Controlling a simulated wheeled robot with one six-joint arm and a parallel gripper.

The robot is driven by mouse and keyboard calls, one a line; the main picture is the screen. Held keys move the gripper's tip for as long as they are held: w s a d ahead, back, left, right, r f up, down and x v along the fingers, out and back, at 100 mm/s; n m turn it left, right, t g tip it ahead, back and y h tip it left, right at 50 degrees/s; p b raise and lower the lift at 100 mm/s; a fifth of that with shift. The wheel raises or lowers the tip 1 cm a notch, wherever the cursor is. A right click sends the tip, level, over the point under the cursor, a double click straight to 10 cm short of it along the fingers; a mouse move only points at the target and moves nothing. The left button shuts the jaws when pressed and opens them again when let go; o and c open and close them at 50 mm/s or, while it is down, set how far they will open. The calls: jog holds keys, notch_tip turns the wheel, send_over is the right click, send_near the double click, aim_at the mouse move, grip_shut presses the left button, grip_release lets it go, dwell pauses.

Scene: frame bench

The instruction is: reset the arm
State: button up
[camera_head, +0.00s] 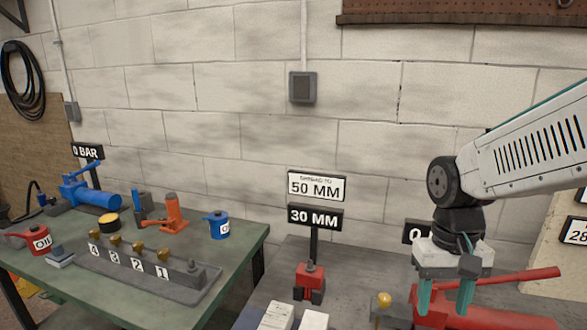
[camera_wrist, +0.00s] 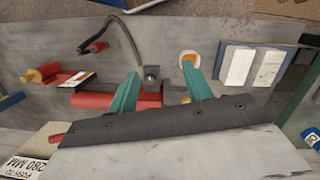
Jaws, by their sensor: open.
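My gripper (camera_head: 445,298) is at the right in the head view, pointing down from my white arm. Its two teal fingers are spread apart with nothing held between them. They are over or beside a red tool with a long red handle (camera_head: 515,278); I cannot tell whether they touch it. In the wrist view my gripper (camera_wrist: 160,72) shows the same two open fingers. A red cylinder (camera_wrist: 88,100) lies by the left finger, and a small dark block (camera_wrist: 152,78) shows between the fingers.
On the grey bench stand a red and dark device (camera_head: 310,283) by a "30 MM" sign (camera_head: 315,217), a brass knob (camera_head: 384,300) and pale blocks (camera_head: 278,316). The green table (camera_head: 230,252) at left holds oil cans, a blue pump and a numbered valve block. The wall is behind.

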jog(key=s+d+r+n+t, duration=0.1)
jog(key=s+r+t, duration=0.2)
jog(key=s, duration=0.9)
notch_tip(320, 180, up, 3)
jog(key=shift+d+r, duration=0.15)
jog(key=shift+d, duration=0.05)
jog(key=shift+s, duration=0.1)
dwell(1.0)
